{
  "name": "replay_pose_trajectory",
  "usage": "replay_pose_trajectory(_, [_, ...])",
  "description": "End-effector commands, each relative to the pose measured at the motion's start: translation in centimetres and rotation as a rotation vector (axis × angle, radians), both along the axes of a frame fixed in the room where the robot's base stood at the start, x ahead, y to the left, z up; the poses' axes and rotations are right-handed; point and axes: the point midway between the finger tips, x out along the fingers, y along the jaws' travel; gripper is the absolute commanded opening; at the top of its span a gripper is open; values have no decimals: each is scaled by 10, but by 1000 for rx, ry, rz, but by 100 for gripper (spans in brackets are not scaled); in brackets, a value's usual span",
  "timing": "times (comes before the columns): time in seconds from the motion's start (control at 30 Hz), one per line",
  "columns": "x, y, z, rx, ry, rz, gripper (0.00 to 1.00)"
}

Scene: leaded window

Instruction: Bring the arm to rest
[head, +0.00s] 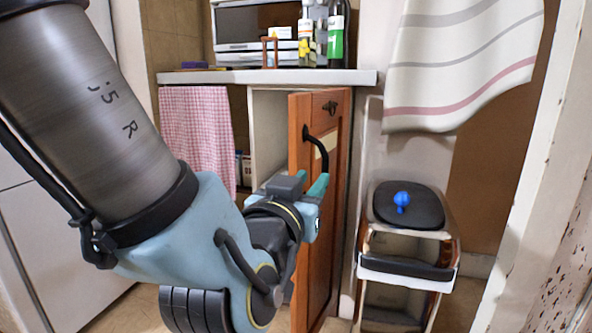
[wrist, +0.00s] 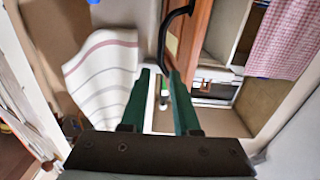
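My gripper (head: 311,187) is in the middle of the head view, in front of the open wooden cabinet door (head: 313,240). Its teal fingers are near the lower end of the door's black handle (head: 318,148); I cannot tell whether they touch the door. In the wrist view my gripper (wrist: 158,76) has its two fingers apart with a gap between them and nothing held. The door (wrist: 192,45) and the handle (wrist: 172,22) show there just beyond the fingertips. My arm reaches in from the upper left of the head view and hides part of the cabinet.
A counter (head: 270,77) carries a microwave (head: 232,30) and bottles (head: 336,38). A checked pink cloth (head: 198,130) hangs below it. To the right are a step stool (head: 405,268) with a blue object (head: 402,200) on top and a striped curtain (head: 455,75).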

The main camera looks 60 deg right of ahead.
Motion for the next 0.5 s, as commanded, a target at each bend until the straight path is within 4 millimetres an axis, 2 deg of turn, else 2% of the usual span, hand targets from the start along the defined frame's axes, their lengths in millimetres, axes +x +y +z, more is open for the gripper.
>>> replay_pose_trajectory(0.13, [-1, 6, 0, -1, 0, 0, 30])
replay_pose_trajectory(0.5, [-1, 6, 0, -1, 0, 1, 30])
